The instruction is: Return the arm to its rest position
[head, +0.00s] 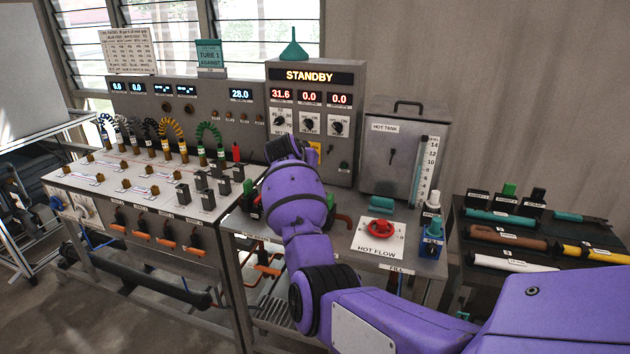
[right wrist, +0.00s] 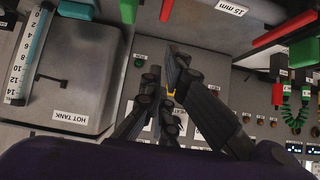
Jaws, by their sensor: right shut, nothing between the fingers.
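My purple right arm reaches in from the lower right of the head view, across the front of the bench, toward the console marked STANDBY (head: 345,75). Its gripper is mostly hidden behind the wrist in the head view. In the right wrist view the dark fingers of my right gripper (right wrist: 166,85) are shut and empty, in front of the console's face. A yellow patch on the panel shows behind them; I cannot tell whether the fingertips touch the panel. My left arm and gripper are not in view.
A hot tank (head: 405,150) stands right of the console. A red hot-flow valve (head: 381,229) and a blue fitting (head: 432,240) are close to my forearm. A bench with hose plugs (head: 140,185) is at left. A dark rack (head: 480,250) holds tubes at right.

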